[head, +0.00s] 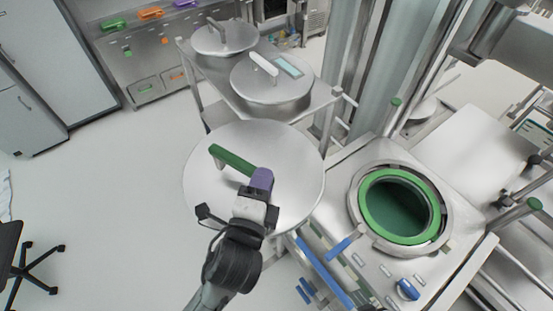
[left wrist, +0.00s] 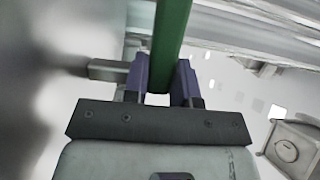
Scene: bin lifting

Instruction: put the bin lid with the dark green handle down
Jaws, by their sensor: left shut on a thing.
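The bin lid (head: 290,165) is a large round silver disc with a dark green bar handle (head: 230,159). My left gripper (head: 262,180) is shut on the near end of this handle. In the left wrist view the green handle (left wrist: 171,40) runs up from between the purple fingers of my left gripper (left wrist: 165,85). The lid appears to be held in the air, in front of the metal cart and left of the green-rimmed opening. My right gripper does not show in either view.
A metal cart (head: 213,64) behind carries two other round lids, one with a grey handle (head: 222,40) and one with a white handle (head: 272,92). At right is a metal unit with a green-rimmed round bin opening (head: 374,222). Open floor (head: 110,200) lies at left.

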